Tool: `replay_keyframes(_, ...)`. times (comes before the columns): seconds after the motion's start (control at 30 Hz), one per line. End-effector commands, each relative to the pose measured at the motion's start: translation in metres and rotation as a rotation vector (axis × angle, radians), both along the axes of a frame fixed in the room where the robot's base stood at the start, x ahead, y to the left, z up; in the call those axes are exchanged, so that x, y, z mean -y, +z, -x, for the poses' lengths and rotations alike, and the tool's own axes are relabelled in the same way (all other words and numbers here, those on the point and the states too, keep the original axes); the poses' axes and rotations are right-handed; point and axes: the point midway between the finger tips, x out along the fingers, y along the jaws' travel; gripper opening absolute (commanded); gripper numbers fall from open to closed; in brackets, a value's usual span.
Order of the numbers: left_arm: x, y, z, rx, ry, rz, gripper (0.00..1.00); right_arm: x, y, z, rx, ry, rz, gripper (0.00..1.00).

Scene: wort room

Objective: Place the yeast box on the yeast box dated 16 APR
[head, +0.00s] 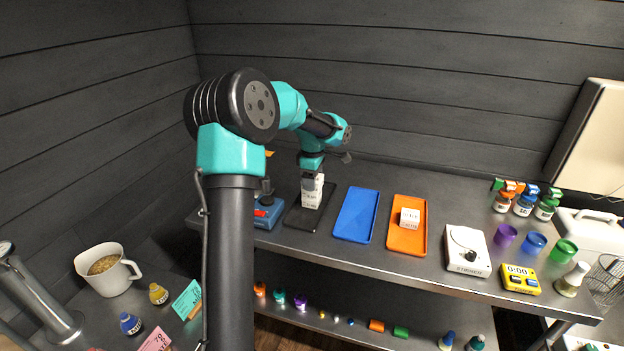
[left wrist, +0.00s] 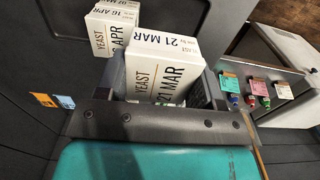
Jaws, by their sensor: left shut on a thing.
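My left gripper (head: 311,180) is shut on a white yeast box (left wrist: 160,80) marked 21 MAR, which stands between its fingers in the left wrist view. Another white yeast box (left wrist: 111,35), marked 16 APR, is beyond the held box and up to its left in that view. In the head view, white boxes (head: 312,197) show under the gripper at the black tray (head: 300,222), overlapping one another. I cannot tell there how far apart they are. My right gripper is not in view.
A blue tray (head: 356,214) lies empty to the right. An orange tray (head: 408,241) beside it holds a small white box (head: 410,216). A white stirrer (head: 466,250) and a yellow timer (head: 520,279) stand further right. A blue device (head: 267,214) stands left of the black tray.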

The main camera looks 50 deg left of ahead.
Motion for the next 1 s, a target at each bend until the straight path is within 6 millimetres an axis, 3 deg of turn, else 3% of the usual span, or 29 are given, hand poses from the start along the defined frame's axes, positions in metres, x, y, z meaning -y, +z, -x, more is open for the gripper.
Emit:
replay_keyframes(0.2, -0.030, -0.005, -0.027, 0.001, 0.002, 0.000, 0.36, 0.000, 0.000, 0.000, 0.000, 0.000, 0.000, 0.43)
replay_keyframes(0.4, -0.048, -0.006, -0.041, 0.000, 0.002, 0.000, 0.36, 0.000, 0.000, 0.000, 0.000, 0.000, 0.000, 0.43)
replay_keyframes(0.77, -0.050, -0.006, -0.043, 0.000, 0.000, 0.000, 0.36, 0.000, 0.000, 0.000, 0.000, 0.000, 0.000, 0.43)
replay_keyframes(1.0, -0.049, -0.029, -0.043, -0.002, 0.000, 0.001, 0.36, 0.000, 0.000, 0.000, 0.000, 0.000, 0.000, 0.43)
